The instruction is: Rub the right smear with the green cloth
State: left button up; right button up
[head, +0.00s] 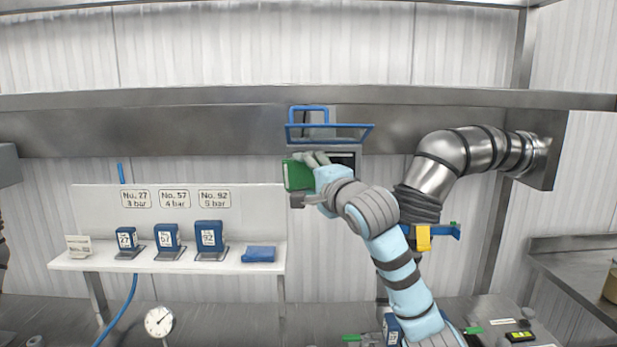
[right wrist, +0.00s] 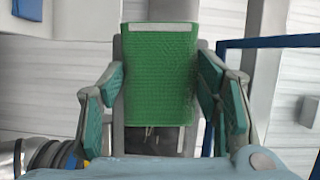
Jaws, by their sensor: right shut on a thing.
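The green cloth (head: 298,174) is held up in front of a grey box fixed under the steel duct. My right gripper (head: 312,163) is shut on it. In the right wrist view the cloth (right wrist: 160,80) stands upright as a flat green pad between the fingers of the right gripper (right wrist: 163,90). A pale strip runs along the pad's top edge. I cannot make out any smear; the gripper and cloth cover part of the box front. I cannot tell whether the cloth touches the surface behind it. My left gripper is not in view.
A blue rail frame (head: 330,130) sits just above the gripper. A gauge (head: 159,321) stands on the counter below. A steel duct (head: 220,130) crosses behind.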

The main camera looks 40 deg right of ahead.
jog(key=shift+w+d, duration=0.55)
jog(key=shift+w, duration=0.2)
dwell(0.3)
